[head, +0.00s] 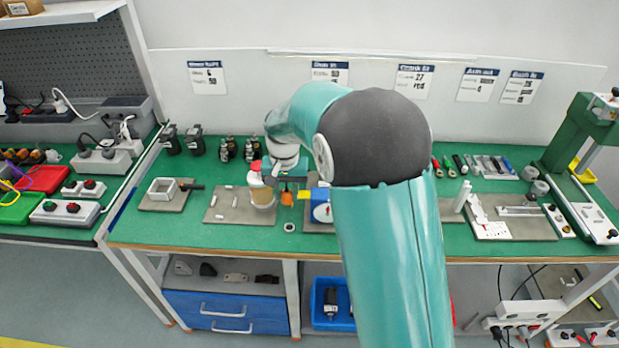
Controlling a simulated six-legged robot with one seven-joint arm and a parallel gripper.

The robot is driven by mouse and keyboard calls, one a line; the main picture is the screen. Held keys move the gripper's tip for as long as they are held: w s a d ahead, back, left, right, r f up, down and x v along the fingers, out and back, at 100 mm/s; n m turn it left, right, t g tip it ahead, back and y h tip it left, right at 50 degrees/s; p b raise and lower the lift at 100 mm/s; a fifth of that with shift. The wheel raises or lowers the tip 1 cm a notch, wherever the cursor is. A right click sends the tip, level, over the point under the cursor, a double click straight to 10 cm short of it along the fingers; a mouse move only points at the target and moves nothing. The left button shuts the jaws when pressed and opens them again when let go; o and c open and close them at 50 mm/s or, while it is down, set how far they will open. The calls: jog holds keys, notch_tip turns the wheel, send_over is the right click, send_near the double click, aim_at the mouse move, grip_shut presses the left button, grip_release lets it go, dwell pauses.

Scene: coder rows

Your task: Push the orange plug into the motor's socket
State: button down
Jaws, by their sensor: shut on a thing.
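The orange plug (287,199) is small in the head view, just below my gripper (286,188) over the green bench. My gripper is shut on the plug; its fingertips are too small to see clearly. A blue part with a yellow end (319,194) is just right of the plug, on a grey plate, and looks like the motor. My arm hides its right side. I cannot make out the socket, or whether the plug touches the motor.
A beige round piece (263,198) stands on a plate (224,206) close left of my gripper. A small ring (289,227) lies in front. Black and brass parts (228,149) stand behind. A green press (577,140) is far right. Bare green bench (160,228) shows at the front left.

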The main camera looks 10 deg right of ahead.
jog(key=shift+r, duration=2.7)
jog(key=w+d, duration=1.5)
jog(key=shift+w+d, duration=0.25)
jog(key=shift+w, duration=0.05)
jog(key=shift+f, duration=0.1)
jog(key=shift+f, duration=0.15)
jog(key=shift+f, duration=1.2)
jog(key=shift+f, duration=0.15)
jog(key=shift+f, duration=1.1)
jog(key=shift+f, duration=0.35)
jog(key=shift+f, duration=0.25)
